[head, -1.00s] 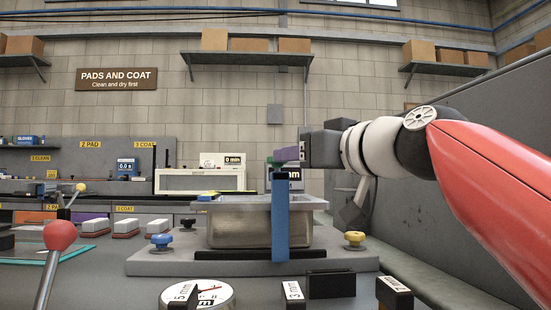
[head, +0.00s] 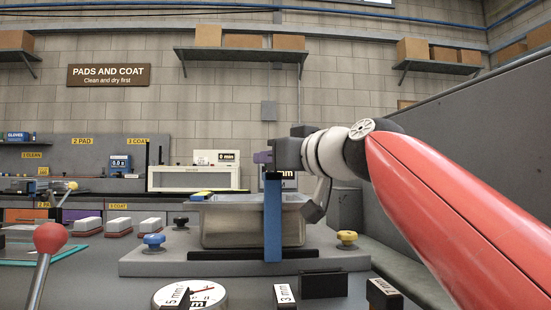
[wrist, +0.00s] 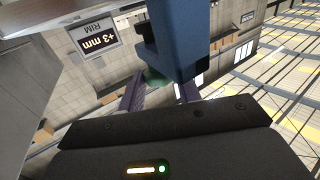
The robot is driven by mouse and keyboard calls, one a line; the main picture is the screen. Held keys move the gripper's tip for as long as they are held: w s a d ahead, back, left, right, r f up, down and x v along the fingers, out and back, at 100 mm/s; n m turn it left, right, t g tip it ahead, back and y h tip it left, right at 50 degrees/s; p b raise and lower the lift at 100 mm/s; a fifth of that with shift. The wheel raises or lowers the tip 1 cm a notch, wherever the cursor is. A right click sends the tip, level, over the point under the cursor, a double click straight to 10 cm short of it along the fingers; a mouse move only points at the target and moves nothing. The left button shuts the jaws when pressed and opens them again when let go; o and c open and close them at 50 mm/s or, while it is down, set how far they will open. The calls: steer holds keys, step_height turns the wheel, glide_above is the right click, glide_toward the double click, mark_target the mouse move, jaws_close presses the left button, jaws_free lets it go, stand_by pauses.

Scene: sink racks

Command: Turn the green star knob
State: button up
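A green knob (wrist: 156,79) shows partly in the wrist view, between the purple fingers of my gripper (wrist: 160,88) and beside a blue upright part (wrist: 184,35). Its star shape is not clear there. The fingers are apart, one on each side of the knob; contact is not clear. In the head view, the purple fingertips of my gripper (head: 262,157) are at the top of the blue post (head: 273,215), which stands in front of the metal basin (head: 225,225). The green knob is not visible in the head view.
A blue knob (head: 153,241), a yellow knob (head: 347,238) and a black knob (head: 181,222) stand around the basin. A round dial (head: 190,296) and dark blocks lie in front. A red-balled lever (head: 50,238) rises at left. A wall (head: 450,150) runs along the right.

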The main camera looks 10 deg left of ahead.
steer(key=shift+c, duration=0.7)
steer(key=shift+s+a+r+m+t+h+p, duration=0.1)
steer(key=shift+m+t+h+p, duration=0.5)
steer(key=shift+h, duration=0.1)
steer(key=shift+m+t+h+p, duration=0.5)
steer(key=shift+h, duration=0.2)
steer(key=shift+a+m+t+h+p, duration=0.1)
steer(key=shift+m+t+h+p, duration=0.25)
steer(key=shift+m+h, duration=0.2)
steer(key=shift+s+a+f+m+t+h+b, duration=0.15)
steer(key=shift+m+t+h+b, duration=0.25)
steer(key=shift+m+h, duration=0.65)
steer(key=shift+w+a+f+m+t+h+b, duration=0.15)
steer(key=shift+m+t+h, duration=0.4)
steer(key=shift+h, duration=0.85)
steer(key=shift+s+a+r+m+h, duration=0.15)
steer(key=shift+m+h, duration=0.35)
steer(key=shift+h, duration=0.25)
steer(key=shift+r+m+h, duration=0.1)
steer(key=shift+m+h, duration=0.35)
steer(key=shift+h, duration=0.3)
steer(key=shift+m+h, duration=0.5)
steer(key=shift+h, duration=0.3)
steer(key=shift+p, duration=0.3)
